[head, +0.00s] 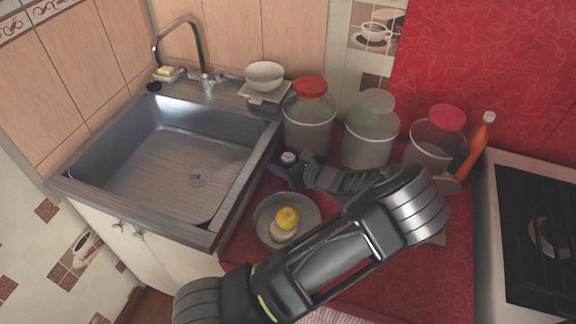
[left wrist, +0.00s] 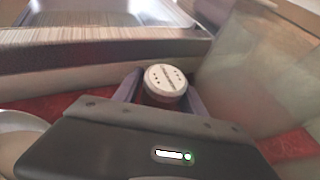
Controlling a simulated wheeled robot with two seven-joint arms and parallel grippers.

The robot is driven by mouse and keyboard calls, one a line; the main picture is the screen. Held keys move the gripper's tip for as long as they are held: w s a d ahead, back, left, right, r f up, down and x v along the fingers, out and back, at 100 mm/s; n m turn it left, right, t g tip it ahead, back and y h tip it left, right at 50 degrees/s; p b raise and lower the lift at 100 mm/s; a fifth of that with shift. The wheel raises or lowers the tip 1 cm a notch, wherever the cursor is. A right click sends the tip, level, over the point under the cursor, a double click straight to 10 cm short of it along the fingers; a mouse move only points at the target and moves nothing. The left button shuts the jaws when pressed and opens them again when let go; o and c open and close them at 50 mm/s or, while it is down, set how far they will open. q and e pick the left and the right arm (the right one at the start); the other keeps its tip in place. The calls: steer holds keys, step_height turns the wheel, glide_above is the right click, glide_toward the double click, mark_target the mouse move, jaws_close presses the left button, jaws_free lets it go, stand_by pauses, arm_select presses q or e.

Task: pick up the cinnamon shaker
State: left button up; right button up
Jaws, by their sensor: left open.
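The cinnamon shaker (left wrist: 166,82) shows in the left wrist view as a round white cap with small holes and dark lettering. In the head view the small shaker (head: 289,158) stands on the red counter between the sink and the glass jars. My left gripper (head: 283,172) reaches it from the front right. In the left wrist view the fingers of my left gripper (left wrist: 163,92) are open, one on each side of the shaker. Whether they touch it I cannot tell. The shaker's lower body is hidden. My right gripper is not in view.
A grey bowl (head: 262,217) with a yellow item sits in front. The sink (head: 180,165) is left, the stove (head: 535,230) right.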

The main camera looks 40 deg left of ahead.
arm_select(q)
jaws_close()
stand_by(0.5)
step_height(320, 180, up, 10)
stand_by(0.8)
stand_by(0.6)
